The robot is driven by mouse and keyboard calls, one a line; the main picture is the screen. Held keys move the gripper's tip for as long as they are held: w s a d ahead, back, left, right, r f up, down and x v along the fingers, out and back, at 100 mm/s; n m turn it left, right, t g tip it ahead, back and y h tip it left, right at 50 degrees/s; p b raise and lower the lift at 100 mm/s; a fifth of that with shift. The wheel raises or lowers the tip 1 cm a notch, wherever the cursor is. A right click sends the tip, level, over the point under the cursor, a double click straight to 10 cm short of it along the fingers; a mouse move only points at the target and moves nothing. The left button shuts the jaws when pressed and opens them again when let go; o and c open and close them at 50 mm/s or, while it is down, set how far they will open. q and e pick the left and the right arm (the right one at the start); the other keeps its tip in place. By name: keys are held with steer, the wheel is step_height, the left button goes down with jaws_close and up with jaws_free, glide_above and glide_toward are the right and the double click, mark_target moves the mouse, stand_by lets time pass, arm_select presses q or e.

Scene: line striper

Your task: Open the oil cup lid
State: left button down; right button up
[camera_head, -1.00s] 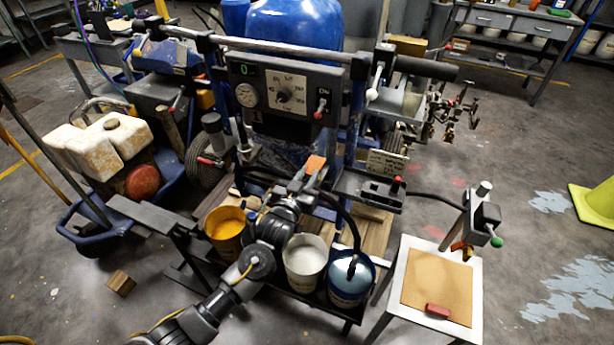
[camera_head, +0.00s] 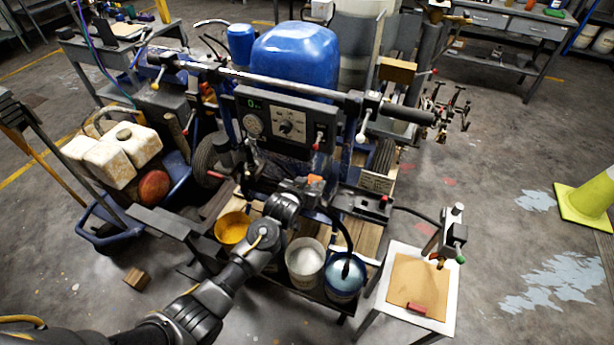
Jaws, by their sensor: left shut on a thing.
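My left gripper (camera_head: 302,184) reaches in from the lower left to the front of the line striper, below its control panel (camera_head: 285,124). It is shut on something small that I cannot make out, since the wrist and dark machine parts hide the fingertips. An orange part (camera_head: 316,180) shows right beside the gripper. I cannot pick out the oil cup or its lid for certain; whether the lid is open does not show. My right gripper is out of view.
Yellow (camera_head: 232,228), white (camera_head: 305,258) and blue (camera_head: 344,276) paint buckets stand in a row under my left arm. A hose dips into the blue one. A small stand (camera_head: 442,318) is at the right. A handlebar (camera_head: 290,88) crosses above the panel.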

arm_select(q)
steer(key=shift+w+d+r+g+p, duration=0.15)
steer(key=shift+r+g+p, duration=0.15)
steer(key=shift+g+p, duration=0.25)
steer(key=shift+w+r+g+p, duration=0.15)
steer(key=shift+r+g+p, duration=0.15)
steer(key=shift+p, duration=0.35)
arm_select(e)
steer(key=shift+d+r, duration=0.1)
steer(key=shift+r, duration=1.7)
arm_select(q)
steer(key=shift+f, duration=0.1)
steer(key=c, duration=1.2)
jaws_free()
steer(key=shift+c, duration=0.2)
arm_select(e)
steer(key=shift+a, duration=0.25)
arm_select(q)
steer(key=b+v, duration=0.1)
steer(key=v, duration=0.9)
steer(key=shift+s+r+b, duration=0.25)
steer(key=shift+s+b, duration=0.05)
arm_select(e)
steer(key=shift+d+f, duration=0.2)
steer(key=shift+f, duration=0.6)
